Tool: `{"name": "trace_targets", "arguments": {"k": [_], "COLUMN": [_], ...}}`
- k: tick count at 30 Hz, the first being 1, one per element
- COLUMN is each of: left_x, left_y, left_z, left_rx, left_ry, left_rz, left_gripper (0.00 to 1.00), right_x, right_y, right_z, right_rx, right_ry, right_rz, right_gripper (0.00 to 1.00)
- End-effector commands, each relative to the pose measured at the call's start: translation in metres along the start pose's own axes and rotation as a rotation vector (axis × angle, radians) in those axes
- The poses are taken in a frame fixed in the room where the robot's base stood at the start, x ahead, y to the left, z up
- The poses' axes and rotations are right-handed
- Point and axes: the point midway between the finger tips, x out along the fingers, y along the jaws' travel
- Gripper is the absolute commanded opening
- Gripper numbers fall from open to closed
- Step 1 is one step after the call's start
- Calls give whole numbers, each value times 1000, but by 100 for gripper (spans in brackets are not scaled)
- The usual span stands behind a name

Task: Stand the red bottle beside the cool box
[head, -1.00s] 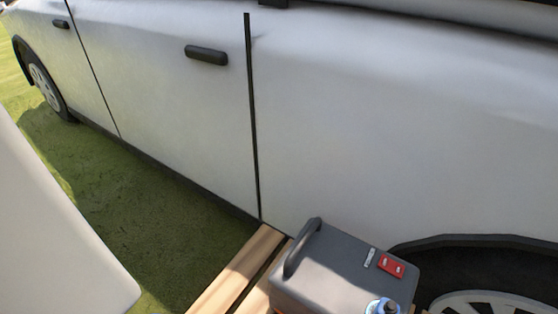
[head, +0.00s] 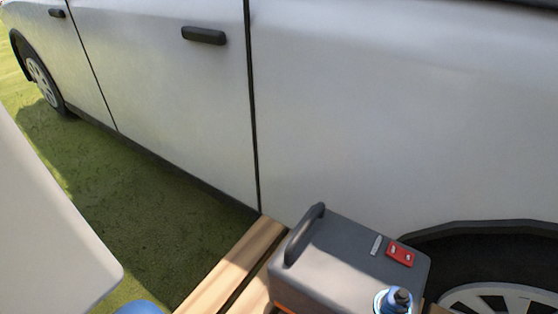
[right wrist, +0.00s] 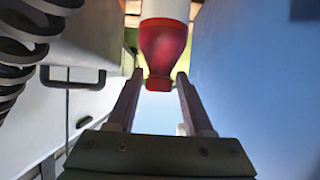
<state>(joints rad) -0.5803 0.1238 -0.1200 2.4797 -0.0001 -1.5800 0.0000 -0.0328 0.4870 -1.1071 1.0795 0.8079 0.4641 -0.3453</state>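The red bottle (right wrist: 163,45), with a white body and a red top, shows in the right wrist view. Its top end sits between the fingertips of my right gripper (right wrist: 160,75), which look closed against its shoulder. The lower part of the bottle is cut off by the frame edge. A dark grey box (head: 340,262) with a black carry handle and a red panel, which looks like the cool box, stands on wooden slats at the bottom of the head view. Neither gripper nor the red bottle shows in the head view.
A blue bottle (head: 399,299) with a dark cap is at the box's near right side. Wooden slats (head: 235,268) lie left of the box. A white car (head: 160,110) stands close behind. A blue thing (head: 140,308) is partly cut off at the bottom.

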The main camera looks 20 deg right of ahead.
Motion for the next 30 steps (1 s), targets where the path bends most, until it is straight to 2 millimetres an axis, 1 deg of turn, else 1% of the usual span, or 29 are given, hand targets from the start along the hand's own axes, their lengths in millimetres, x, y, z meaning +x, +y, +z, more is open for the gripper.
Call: {"name": "trace_targets", "arguments": {"k": [1, 3, 5, 11, 14, 17, 20, 24, 27, 30], "left_x": [0, 0, 0, 0, -4, -10, -20, -32, -37, -41], "left_y": [0, 0, 0, 0, 0, -1, -1, 0, 0, 1], "left_z": [0, 0, 0, 0, -1, -3, -6, -10, -12, -14], "left_rx": [1, 2, 2, 1, 1, 1, -1, -4, -7, -8], "left_ry": [0, 0, 0, 0, 0, 0, 1, 1, 2, 2], "left_rz": [-1, -1, -1, -1, -1, 0, 0, 3, 5, 6], "left_gripper": [100, 100, 100, 100, 100, 100, 100, 100, 100, 100], "right_x": [0, 0, 0, 0, -2, -15, -36, -70, -90, -106], "right_y": [0, 0, 0, 0, 0, 0, 0, 0, 0, 0], "right_z": [0, 0, 0, 0, -4, -4, -5, -5, -4, -4], "right_rx": [0, 0, 0, 0, -1, 0, -1, -2, 0, 0], "right_ry": [0, 0, 0, 0, 0, -3, -5, -5, -4, -3], "right_rz": [0, 0, -1, 0, -1, 0, -1, -1, 0, 0], "right_gripper": [58, 66, 72, 72, 72, 72, 72, 72, 72, 72]}}
